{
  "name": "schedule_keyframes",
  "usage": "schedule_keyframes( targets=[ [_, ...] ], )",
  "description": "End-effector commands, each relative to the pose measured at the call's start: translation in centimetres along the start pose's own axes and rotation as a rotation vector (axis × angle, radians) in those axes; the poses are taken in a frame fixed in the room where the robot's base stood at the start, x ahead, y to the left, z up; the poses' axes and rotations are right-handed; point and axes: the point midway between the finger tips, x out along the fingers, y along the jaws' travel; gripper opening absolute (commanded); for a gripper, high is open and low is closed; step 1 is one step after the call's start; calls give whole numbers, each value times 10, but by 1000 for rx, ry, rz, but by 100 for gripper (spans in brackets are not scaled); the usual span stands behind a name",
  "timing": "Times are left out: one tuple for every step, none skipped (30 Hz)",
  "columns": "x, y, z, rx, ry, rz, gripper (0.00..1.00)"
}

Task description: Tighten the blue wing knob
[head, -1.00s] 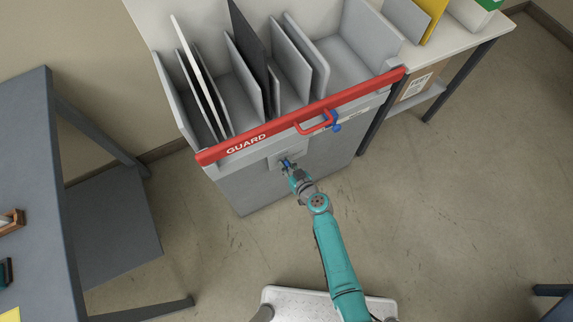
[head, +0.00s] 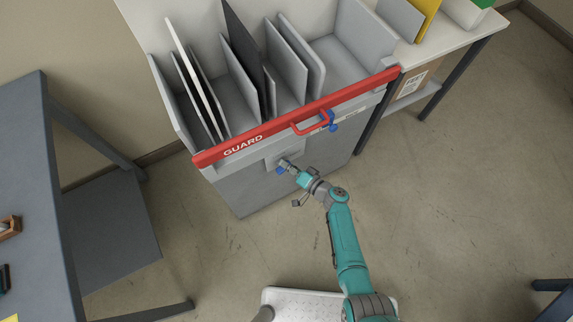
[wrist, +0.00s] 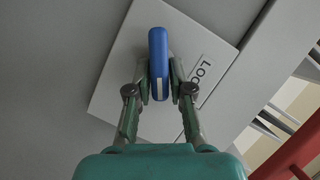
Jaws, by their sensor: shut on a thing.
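The blue wing knob (wrist: 158,55) stands out from a light grey square plate (wrist: 120,85) on the front of the grey rack. Part of a printed label starting "LOC" shows on the plate, beside the knob. My gripper (wrist: 159,88) is shut on the knob, one finger on each flat side of the wing. In the wrist view the wing points up and the plate is tilted. In the head view my gripper (head: 289,167) is at the plate, below the red guard bar, and largely hides the knob; a bit of blue (head: 281,170) shows there.
A red guard bar (head: 243,143) marked "GUARD" crosses the rack's front, above my gripper. A second blue knob (head: 331,122) sits near the bar's red handle (head: 311,126). Panels stand in the rack (head: 182,112).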

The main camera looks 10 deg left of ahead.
Motion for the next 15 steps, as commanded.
schedule_keyframes(
  targets=[
    [0, 2, -1, 43, 1, -16, 0],
    [0, 2, -2, 68, 2, -26, 0],
    [0, 3, -1, 104, 1, -41, 0],
    [0, 3, -1, 129, 1, -51, 0],
    [0, 4, -1, 153, 0, -62, 0],
    [1, 4, -1, 186, 1, -75, 0],
    [1, 4, -1, 210, 0, -85, 0],
    [1, 5, 0, 233, 0, -95, 0],
    [1, 5, 0, 262, 1, -107, 0],
    [1, 6, 0, 284, 0, -116, 0],
    [1, 6, 0, 305, 1, -125, 0],
    [1, 6, 0, 331, 0, -135, 0],
    [1, 6, 0, 349, 1, -143, 0],
    [1, 7, 0, 367, 1, -150, 0],
    [1, 7, 0, 389, 0, -160, 0]
  ],
)
